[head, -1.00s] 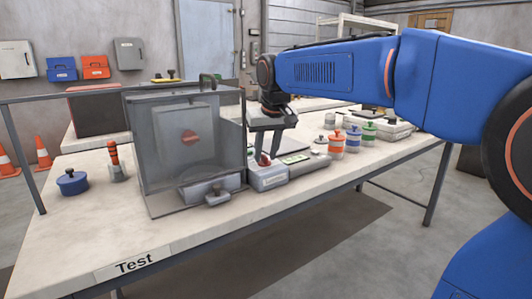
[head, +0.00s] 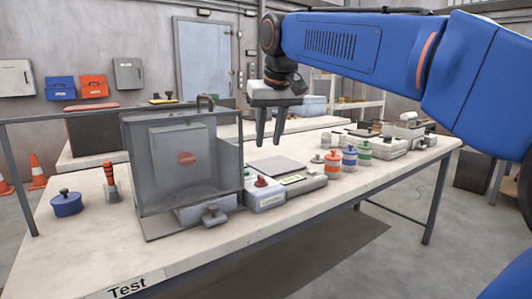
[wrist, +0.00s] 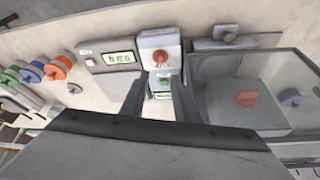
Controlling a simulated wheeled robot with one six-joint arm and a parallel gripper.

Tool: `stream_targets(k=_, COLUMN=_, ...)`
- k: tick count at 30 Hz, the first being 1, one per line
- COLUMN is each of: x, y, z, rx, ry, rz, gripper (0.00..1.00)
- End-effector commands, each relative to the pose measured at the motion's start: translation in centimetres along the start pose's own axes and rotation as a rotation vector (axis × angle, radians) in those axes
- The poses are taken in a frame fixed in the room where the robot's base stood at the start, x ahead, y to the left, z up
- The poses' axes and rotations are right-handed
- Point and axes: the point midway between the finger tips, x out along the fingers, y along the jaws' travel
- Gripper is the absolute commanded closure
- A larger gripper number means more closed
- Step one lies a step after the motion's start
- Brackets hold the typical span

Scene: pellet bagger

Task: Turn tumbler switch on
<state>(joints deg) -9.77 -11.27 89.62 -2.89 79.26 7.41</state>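A red switch knob (head: 262,181) sits on top of a small light-grey box (head: 264,198), right of the clear-walled cabinet. The wrist view also shows this knob (wrist: 160,58), above a green-marked panel; its exact setting is hard to read. My gripper (head: 270,143) is above and slightly behind the box, pointing down, clear of the knob. Its two fingers are apart with nothing between them. In the wrist view, the fingertips (wrist: 162,78) flank the grey box in the picture. A second red knob (head: 186,158) is on the grey unit within the cabinet.
The clear-walled cabinet (head: 150,185) stands just left of the switch box. A scale with a green display (head: 292,179) adjoins it on the right. Several colored-band jars (head: 349,156) stand farther right. A blue lidded pot (head: 66,204) is at the left.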

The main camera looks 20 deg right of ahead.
Motion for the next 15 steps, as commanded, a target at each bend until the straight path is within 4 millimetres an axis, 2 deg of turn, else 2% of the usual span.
stream_targets(k=6, x=-3.0, y=0.0, z=0.0, rx=0.0, ry=0.001, rz=0.0, gripper=0.72)
stream_targets(k=15, x=-4.1, y=0.0, z=0.0, rx=0.0, ry=0.0, rz=0.0, gripper=0.72)
